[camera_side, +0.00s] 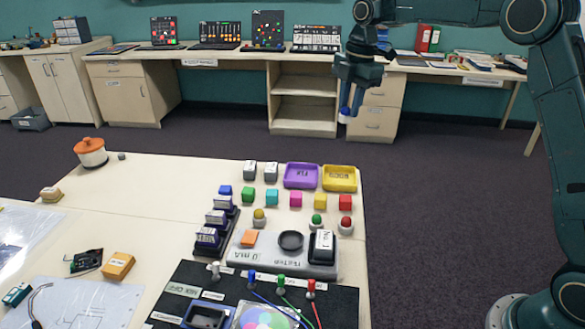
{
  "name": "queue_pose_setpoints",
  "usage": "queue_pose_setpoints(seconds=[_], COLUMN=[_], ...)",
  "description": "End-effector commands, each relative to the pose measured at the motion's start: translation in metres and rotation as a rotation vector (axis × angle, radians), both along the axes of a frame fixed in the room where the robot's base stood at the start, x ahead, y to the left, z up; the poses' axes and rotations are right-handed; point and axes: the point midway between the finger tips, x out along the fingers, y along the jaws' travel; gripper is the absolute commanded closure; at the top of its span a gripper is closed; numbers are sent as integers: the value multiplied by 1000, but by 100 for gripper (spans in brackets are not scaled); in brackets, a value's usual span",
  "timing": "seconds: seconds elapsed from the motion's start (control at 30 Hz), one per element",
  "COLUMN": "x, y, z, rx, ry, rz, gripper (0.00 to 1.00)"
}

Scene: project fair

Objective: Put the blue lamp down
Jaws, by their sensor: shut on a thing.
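My gripper (350,103) hangs pointing down at the upper right of the side view, well above the table top. It is shut on the blue lamp (345,112), a small piece with blue and white parts showing at the fingertips. Much of the lamp is hidden by the fingers. In the picture it shows against the dark floor beyond the table's back edge; I cannot tell exactly what lies below it. A tester board (240,258) on the table has an empty-looking round black socket (291,240).
Lamps in yellow (259,217), green (317,222) and red (346,225) stand in a row. Behind them are coloured cubes, a purple tray (301,176) and a yellow tray (339,178), both empty. A black panel (340,300) lies in front. The table's left middle is clear.

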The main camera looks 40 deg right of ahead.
Motion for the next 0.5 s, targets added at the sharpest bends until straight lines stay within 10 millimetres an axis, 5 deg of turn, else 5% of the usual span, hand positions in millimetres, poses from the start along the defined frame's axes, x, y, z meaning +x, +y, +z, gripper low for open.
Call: queue_pose_setpoints(seconds=[0.5], x=[-1], y=[0], z=[-98], rx=[-1], ry=[4], rz=[0], gripper=[100])
